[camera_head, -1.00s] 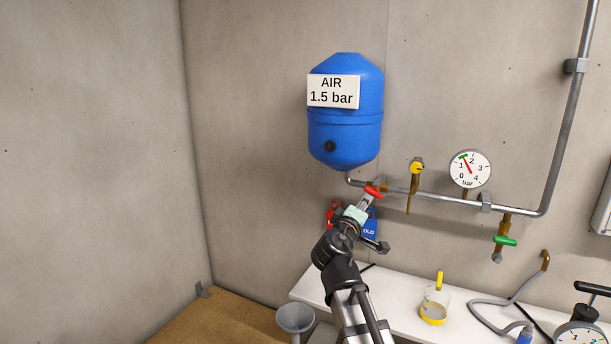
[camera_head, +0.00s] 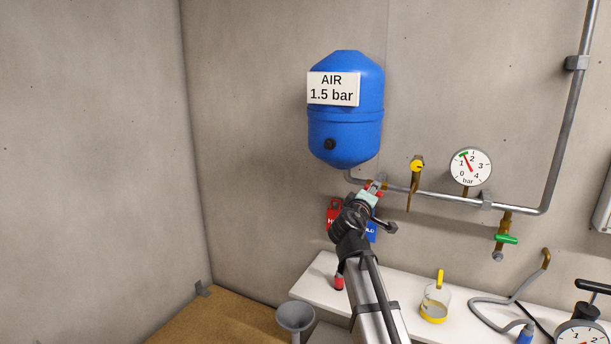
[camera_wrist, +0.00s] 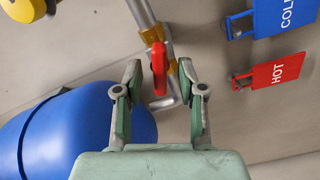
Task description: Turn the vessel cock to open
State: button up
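The vessel cock's red handle (camera_wrist: 159,70) sits on a brass body (camera_wrist: 153,34) on the pipe by the blue vessel. In the wrist view the handle appears between the two fingers of my gripper (camera_wrist: 160,72), with a gap on each side. The fingers are apart and not closed on it. I cannot tell how deep the handle lies between them. In the head view my gripper (camera_head: 371,192) is at the cock under the vessel and hides most of it. The blue vessel (camera_head: 345,130), labelled AIR 1.5 bar, hangs above; it also shows in the wrist view (camera_wrist: 85,125).
A red HOT tag (camera_head: 333,214) and blue COLD tag (camera_head: 371,231) hang close by my gripper. A yellow-knobbed brass fitting (camera_head: 416,168), pressure gauge (camera_head: 470,167) and green-handled cock (camera_head: 506,240) are along the pipe to the right. A white bench (camera_head: 400,296) is below.

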grip_shut()
jog(key=shift+r+n+p, duration=0.1)
jog(key=shift+n+p, duration=0.2)
jog(key=shift+p, duration=0.05)
jog(key=shift+n+p, duration=1.6)
jog(key=shift+n, duration=0.2)
jog(key=shift+o, duration=0.6)
grip_release()
